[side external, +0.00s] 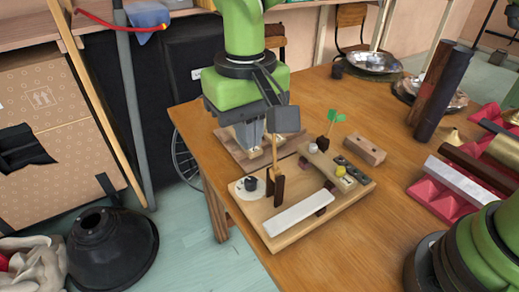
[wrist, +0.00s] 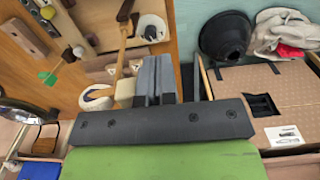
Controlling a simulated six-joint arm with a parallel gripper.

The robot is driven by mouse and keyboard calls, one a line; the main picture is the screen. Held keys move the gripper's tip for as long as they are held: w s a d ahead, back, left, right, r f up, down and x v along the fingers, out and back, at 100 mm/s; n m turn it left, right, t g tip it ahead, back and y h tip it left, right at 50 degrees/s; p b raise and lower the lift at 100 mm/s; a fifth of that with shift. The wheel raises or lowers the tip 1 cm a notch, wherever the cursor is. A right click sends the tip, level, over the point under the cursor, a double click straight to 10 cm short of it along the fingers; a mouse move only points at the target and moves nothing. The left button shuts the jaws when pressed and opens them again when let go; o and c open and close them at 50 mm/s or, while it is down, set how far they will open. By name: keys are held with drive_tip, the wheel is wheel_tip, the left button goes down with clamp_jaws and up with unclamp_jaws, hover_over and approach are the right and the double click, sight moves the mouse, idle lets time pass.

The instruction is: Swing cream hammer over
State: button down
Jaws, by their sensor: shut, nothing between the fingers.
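The hammer's thin wooden handle (side external: 274,157) stands nearly upright from a dark post (side external: 278,189) on the wooden board (side external: 262,224). Its upper end is partly hidden by a dark square part near my wrist. In the wrist view the handle (wrist: 122,48) runs from the dark pivot to a cream block (wrist: 125,90), which looks like the hammer head. My gripper (side external: 250,138) points down just left of the handle, with its fingers together and empty. In the wrist view its fingers (wrist: 154,80) are close beside the cream block; I cannot tell if they touch.
The board carries a white disc with a black knob (side external: 250,184), a white bar (side external: 300,213), a yellow knob (side external: 341,170) and a green piece (side external: 335,117). A wooden block (side external: 362,150) lies behind. A dark cylinder (side external: 440,92) stands right.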

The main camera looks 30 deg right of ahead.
drive_tip(key=shift+d, duration=1.45)
drive_tip(key=s+d+r+m+t+y, duration=0.2)
drive_tip(key=s+d+r+m+t, duration=0.15)
drive_tip(key=s+d+r, duration=0.8)
drive_tip(key=s+d+r+t, duration=0.1)
drive_tip(key=s+d+t, duration=0.2)
drive_tip(key=s, duration=0.2)
drive_tip(key=shift+d+t, duration=0.2)
drive_tip(key=shift+t, duration=0.15)
drive_tip(key=shift+w+r+m, duration=0.1)
drive_tip(key=shift+m, duration=0.15)
